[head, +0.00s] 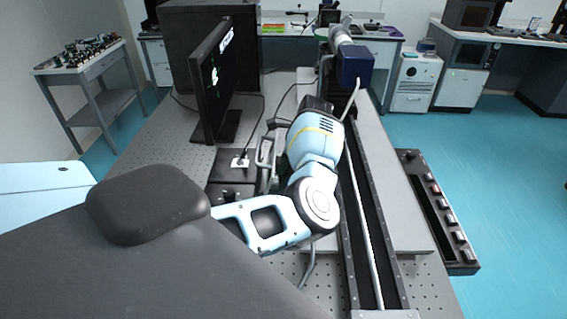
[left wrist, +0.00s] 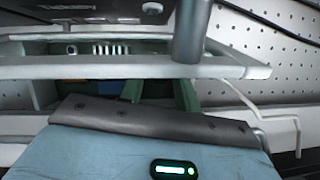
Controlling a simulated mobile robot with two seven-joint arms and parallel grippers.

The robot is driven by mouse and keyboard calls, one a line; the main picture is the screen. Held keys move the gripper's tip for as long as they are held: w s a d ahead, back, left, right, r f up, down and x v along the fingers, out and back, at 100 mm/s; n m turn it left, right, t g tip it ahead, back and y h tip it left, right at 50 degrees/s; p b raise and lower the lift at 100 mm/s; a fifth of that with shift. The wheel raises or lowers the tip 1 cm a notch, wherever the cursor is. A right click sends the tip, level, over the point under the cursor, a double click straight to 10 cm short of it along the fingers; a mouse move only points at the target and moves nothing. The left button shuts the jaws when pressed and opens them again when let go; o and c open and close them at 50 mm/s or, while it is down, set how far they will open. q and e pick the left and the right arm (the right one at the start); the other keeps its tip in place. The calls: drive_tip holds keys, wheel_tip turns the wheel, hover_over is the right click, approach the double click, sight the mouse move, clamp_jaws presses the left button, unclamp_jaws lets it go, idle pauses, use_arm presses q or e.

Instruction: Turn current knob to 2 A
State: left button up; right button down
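A dark instrument box (head: 232,190) stands on the perforated table in the head view, left of my arm, with small knobs and a pale plate on it. I cannot read which one is the current knob. In the left wrist view, a black panel (left wrist: 85,10) with pale lettering fills the top, and a small round silver knob (left wrist: 152,8) shows on it. My left gripper (head: 266,152) is beside the box, partly hidden by my blue and white arm. Its fingertips and any contact with a knob are not clear. My right gripper is out of view.
A black monitor (head: 212,80) stands behind the box to the left. A long dark rail (head: 372,220) runs along the table right of my arm. Cables lie around the box. Bare perforated table (head: 165,165) shows at the left.

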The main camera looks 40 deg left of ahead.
use_arm(q)
drive_tip(key=shift+a+f, duration=0.1)
drive_tip(key=shift+f, duration=0.15)
clamp_jaws()
drive_tip(key=shift+s+r+m, duration=0.1)
drive_tip(key=shift+m, duration=0.4)
drive_tip(key=shift+m+t+p, duration=0.3)
